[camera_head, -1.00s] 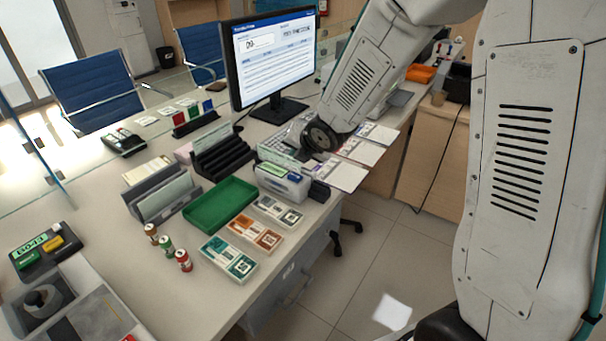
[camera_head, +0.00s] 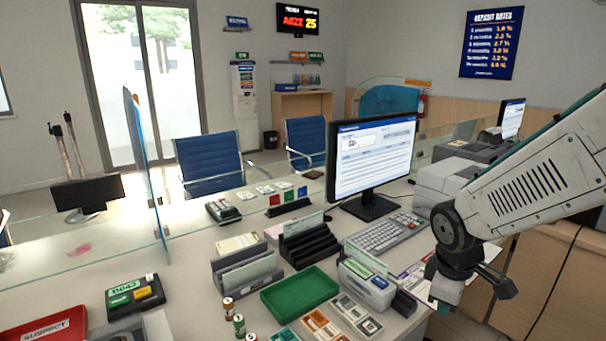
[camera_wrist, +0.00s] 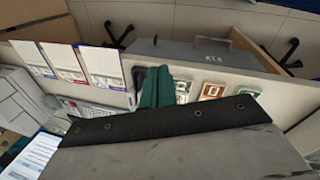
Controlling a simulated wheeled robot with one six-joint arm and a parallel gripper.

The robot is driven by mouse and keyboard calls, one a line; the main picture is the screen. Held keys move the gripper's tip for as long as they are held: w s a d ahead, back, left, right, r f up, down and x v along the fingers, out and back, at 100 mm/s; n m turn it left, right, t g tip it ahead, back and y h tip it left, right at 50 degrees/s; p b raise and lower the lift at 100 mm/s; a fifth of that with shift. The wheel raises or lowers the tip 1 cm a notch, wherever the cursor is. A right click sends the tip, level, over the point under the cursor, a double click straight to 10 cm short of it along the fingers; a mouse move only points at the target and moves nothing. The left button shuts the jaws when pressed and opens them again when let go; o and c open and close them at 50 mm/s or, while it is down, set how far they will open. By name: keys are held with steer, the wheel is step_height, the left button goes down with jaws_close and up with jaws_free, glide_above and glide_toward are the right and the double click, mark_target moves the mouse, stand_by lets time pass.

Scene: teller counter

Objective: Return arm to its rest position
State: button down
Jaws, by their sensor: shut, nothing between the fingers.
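My gripper (camera_head: 462,272) hangs in the air at the right in the head view, near the counter's right edge, below the dark round wrist joint of my white arm. Its jaws are shut with nothing held, and no object hangs from it. The fingertips are small and partly hidden by the wrist. In the wrist view a large grey surface with a dark strip fills the lower part and hides much of the counter.
Beside my gripper are a keyboard (camera_head: 388,236), a monitor (camera_head: 372,160) and a grey machine (camera_head: 440,184). A green tray (camera_head: 300,292) and note bundles (camera_head: 322,327) lie in front. A glass screen (camera_head: 146,170) stands left. Drawers (camera_wrist: 205,50) are below the counter.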

steer(key=s+r+m, duration=0.5)
steer(key=s+r, duration=0.1)
steer(key=s, duration=0.3)
steer(key=s+a+r+m+y, duration=0.1)
steer(key=s+r+m, duration=0.4)
steer(key=s, duration=0.5)
steer(key=shift+r, duration=0.65)
